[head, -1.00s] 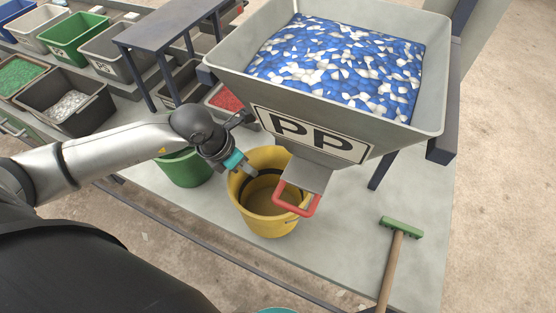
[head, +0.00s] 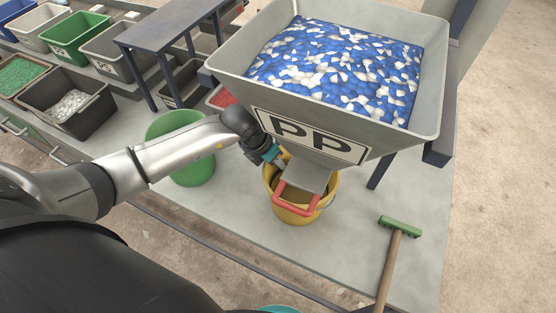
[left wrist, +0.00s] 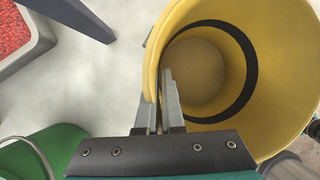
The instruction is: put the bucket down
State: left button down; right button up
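The yellow bucket (head: 330,196) is upright below the chute of the grey PP hopper (head: 310,135), partly hidden by the chute and its red handle (head: 296,208). My left gripper (head: 279,163) is at the bucket's back-left rim. In the left wrist view, the fingers (left wrist: 161,102) close on the wall of the bucket (left wrist: 262,125), one inside and one outside. The bucket's inside shows a dark ring and a bare tan bottom. I cannot tell whether its base touches the grey platform (head: 235,218).
A green bucket (head: 195,171) stands to the left, beneath my left forearm. Blue and white flakes (head: 340,75) fill the hopper. Bare platform lies in front of the bucket.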

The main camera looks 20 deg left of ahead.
pick_arm(q)
jog(key=c, duration=1.5)
grip_release()
jog(key=shift+f, duration=0.15)
jog(key=o, duration=0.4)
jog(key=shift+o, duration=0.2)
jog(key=v, duration=1.2)
jog(key=shift+p, duration=0.4)
